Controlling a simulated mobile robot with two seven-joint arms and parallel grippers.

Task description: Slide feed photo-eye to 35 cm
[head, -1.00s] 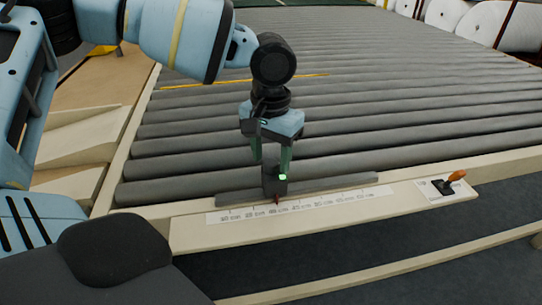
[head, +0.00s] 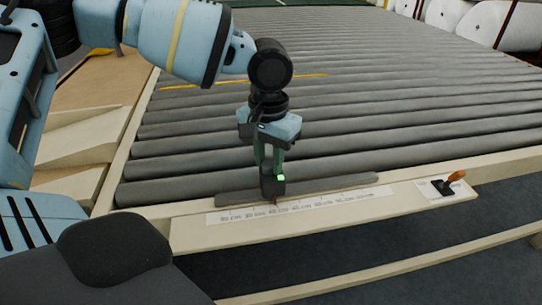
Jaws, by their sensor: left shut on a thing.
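The feed photo-eye (head: 271,186) is a small dark block with a green light and a small red pointer at its foot. It stands on a grey rail (head: 335,188) behind a white printed scale (head: 300,205). My left gripper (head: 270,160) points down from above and is shut on the photo-eye. My right gripper is not in view.
A roller conveyor (head: 330,110) fills the space behind the rail. White rolls (head: 475,22) lie at the far right. The rail right of the photo-eye is clear.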

